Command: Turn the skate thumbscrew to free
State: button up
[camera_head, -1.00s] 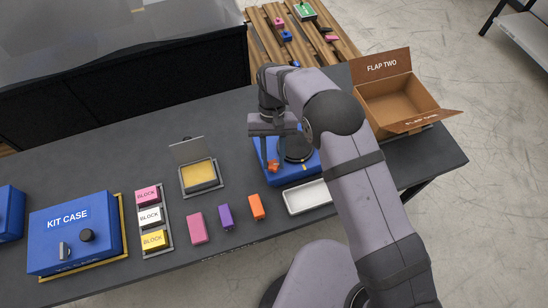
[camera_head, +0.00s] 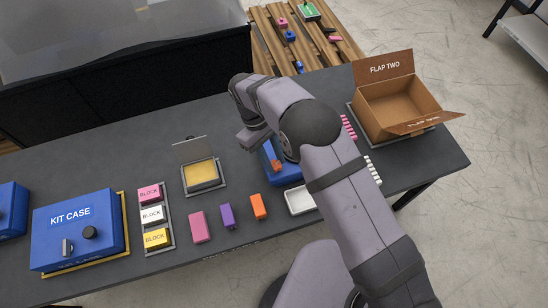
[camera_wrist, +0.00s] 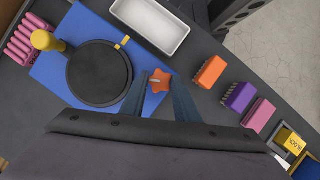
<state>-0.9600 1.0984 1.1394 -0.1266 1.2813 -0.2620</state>
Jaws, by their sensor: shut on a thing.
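The skate thumbscrew is an orange star-shaped knob (camera_wrist: 163,84) with a pale bar across its top, at the edge of the blue skate plate (camera_wrist: 58,75). It also shows in the head view (camera_head: 276,166), partly behind my arm. My gripper (camera_wrist: 160,80) is shut on the knob, one finger on each side. A black round disc (camera_wrist: 99,73) sits on the plate, with a small yellow mark (camera_wrist: 124,41) near its rim. A yellow knob (camera_wrist: 43,40) stands at the disc's other side. My fingertips are hidden in the head view.
A white tray (camera_head: 300,201) lies close to the plate. Orange (camera_head: 258,206), purple (camera_head: 227,215) and pink (camera_head: 200,226) blocks stand in a row nearby. An open cardboard box (camera_head: 392,105) is at the right.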

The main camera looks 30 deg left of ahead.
jog(key=shift+n, duration=0.3)
jog(key=o, duration=1)
jog(key=shift+o, duration=0.2)
jog(key=s+b+v, duration=0.1)
jog(key=v, duration=0.6)
jog(key=shift+w+r, duration=0.2)
jog(key=shift+w, duration=0.25)
jog(key=shift+a, duration=0.1)
